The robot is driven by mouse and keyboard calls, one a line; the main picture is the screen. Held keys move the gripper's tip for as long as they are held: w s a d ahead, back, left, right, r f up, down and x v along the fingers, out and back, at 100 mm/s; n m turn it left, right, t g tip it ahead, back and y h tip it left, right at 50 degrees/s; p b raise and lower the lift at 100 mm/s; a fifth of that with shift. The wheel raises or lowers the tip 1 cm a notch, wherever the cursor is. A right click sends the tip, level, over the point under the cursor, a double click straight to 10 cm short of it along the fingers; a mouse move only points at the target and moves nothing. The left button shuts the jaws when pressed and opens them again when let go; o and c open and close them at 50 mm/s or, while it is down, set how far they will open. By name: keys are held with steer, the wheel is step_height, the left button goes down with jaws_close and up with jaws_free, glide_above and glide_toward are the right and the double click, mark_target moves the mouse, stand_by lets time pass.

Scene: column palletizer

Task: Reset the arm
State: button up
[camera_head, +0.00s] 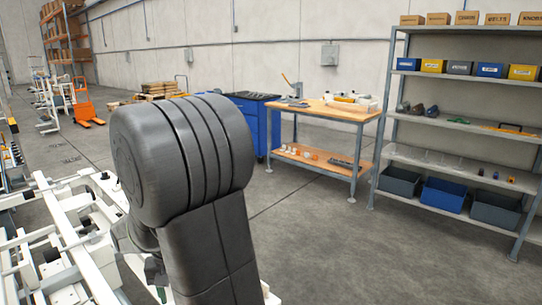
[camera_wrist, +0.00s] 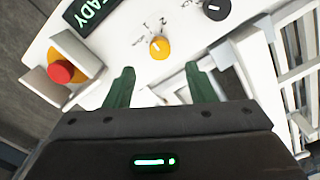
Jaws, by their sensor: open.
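My gripper (camera_wrist: 160,90) shows in the wrist view with two green fingers spread apart and nothing between them. Past the fingertips is a white control panel (camera_wrist: 117,45). It carries a red emergency button (camera_wrist: 61,71) on a yellow base at the left, a yellow knob (camera_wrist: 159,46) in the middle, a black knob (camera_wrist: 216,9) at the upper right, and a dark display (camera_wrist: 92,12) reading "READY". In the head view my dark arm fills the centre-left and hides what is behind it; the gripper cannot be made out there.
A wooden workbench (camera_head: 335,110) and a blue cabinet (camera_head: 250,112) stand behind. A grey shelf rack (camera_head: 440,152) with bins and boxes stands at the right. White machine framing (camera_head: 75,215) lies at the lower left, near my arm. The floor (camera_head: 330,240) at centre right is clear.

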step_height(320, 180, down, 7)
steer(key=shift+f+b, duration=0.15)
steer(key=shift+b, duration=0.25)
step_height(320, 180, up, 14)
steer(key=p, duration=0.2)
step_height(320, 180, down, 14)
steer(key=shift+r+b, duration=0.1)
steer(key=shift+b, duration=0.9)
steer(key=shift+n, duration=0.3)
steer(key=n, duration=0.8)
steer(key=shift+b, duration=0.4)
step_height(320, 180, up, 13)
steer(key=p, duration=0.1)
steer(key=shift+p, duration=0.4)
